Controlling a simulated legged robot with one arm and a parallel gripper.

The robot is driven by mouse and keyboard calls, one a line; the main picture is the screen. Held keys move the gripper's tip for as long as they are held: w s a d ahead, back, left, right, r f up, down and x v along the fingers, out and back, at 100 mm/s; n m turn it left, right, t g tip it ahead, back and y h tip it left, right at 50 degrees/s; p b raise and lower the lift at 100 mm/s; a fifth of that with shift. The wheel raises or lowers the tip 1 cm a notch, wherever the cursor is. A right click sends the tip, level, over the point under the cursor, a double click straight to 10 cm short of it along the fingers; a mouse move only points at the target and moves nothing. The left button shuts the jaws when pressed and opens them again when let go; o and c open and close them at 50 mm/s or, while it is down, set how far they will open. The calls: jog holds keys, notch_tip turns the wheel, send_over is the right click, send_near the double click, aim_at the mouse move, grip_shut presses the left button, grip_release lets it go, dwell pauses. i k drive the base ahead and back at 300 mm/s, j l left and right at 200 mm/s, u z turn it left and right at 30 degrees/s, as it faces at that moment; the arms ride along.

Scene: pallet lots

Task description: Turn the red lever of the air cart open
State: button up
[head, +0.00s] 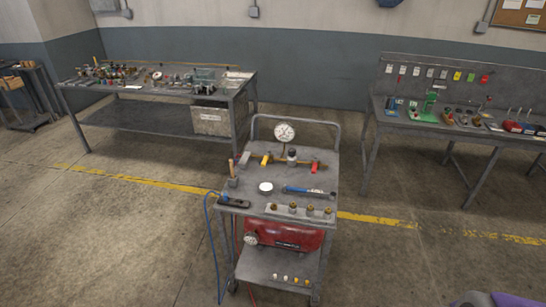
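The air cart (300,177) stands in the middle of the head view, with a grey top, a lower shelf and a tube handle at its back. The red lever (315,167) is at the right of a brass pipe (302,161) on the cart top. It is small in the picture, and I cannot tell its exact angle to the pipe. A yellow lever (265,160) is at the pipe's left. A round white gauge (284,132) stands above the pipe. My gripper is not in view, and nothing is seen touching the red lever.
A blue-handled tool (305,191) and a row of brass fittings (292,209) lie at the cart top's front. A red tank (290,237) sits below. A blue hose (211,240) hangs at the left. Cluttered benches stand behind left (150,90) and right (375,106). Floor in front is clear.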

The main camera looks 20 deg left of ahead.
aim_at(315, 166)
jog(key=k+u, duration=0.2)
jog(key=u, duration=0.35)
jog(key=i+l+z, duration=0.2)
jog(key=i, duration=1.85)
